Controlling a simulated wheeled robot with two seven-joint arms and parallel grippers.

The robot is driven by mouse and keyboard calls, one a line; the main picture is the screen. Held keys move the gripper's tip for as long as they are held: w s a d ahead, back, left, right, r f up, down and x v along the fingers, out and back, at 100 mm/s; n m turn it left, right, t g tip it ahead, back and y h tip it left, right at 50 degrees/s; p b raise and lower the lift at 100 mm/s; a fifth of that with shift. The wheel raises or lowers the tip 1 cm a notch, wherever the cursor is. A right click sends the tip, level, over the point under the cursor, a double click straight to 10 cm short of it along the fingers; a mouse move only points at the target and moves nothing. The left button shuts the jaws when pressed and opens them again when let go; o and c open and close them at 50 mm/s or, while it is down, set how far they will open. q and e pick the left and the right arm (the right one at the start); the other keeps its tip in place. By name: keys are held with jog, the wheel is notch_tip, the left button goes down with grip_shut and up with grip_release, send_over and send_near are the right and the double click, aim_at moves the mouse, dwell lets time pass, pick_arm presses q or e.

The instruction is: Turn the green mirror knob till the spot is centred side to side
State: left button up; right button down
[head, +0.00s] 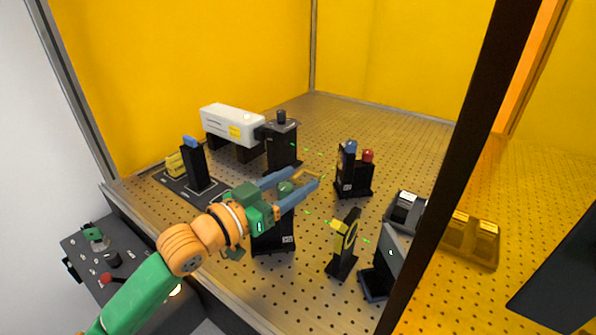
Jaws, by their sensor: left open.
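The green mirror knob (287,188) sits on top of a black mirror mount (273,240) near the middle of the perforated table. My left gripper (303,180) is open, with its two blue fingers on either side of the knob. I cannot tell whether they touch it. The gripper and wrist hide part of the mount. A tilted dark screen (381,277) stands at the front right, with a small green spot (391,253) on it. I cannot tell how well the spot is centred. My right gripper is not in view.
A white laser housing (232,122) stands at the back left. A mount with a blue knob (351,146) and a red knob (368,155) stands right of my gripper. A yellow-ringed holder (345,240) stands before the screen. A dark frame post (460,150) crosses the right side.

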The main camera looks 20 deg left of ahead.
pick_arm(q)
jog(key=shift+w+d+f, duration=0.15)
jog(key=shift+w+d, duration=0.2)
jog(key=shift+w, duration=0.25)
jog(key=shift+s+a, duration=0.1)
jog(key=shift+s, duration=0.05)
jog(key=c, duration=0.5)
grip_shut()
jog(key=shift+a+n+t+y+p, duration=0.2)
jog(key=shift+n+t+y+p, duration=0.15)
jog(key=shift+n+y+p, duration=0.8)
jog(key=shift+a+n+t+y+p, duration=0.35)
jog(key=shift+n+y+p, duration=0.3)
jog(key=shift+y, duration=1)
jog(key=shift+a+n+t+y+p, duration=0.1)
jog(key=shift+n+t+y+p, duration=0.3)
jog(key=shift+n+y+p, duration=0.75)
jog(key=shift+m+y+b, duration=0.25)
jog(key=shift+b, duration=0.15)
jog(key=o, duration=0.5)
grip_release()
jog(key=shift+w, duration=0.3)
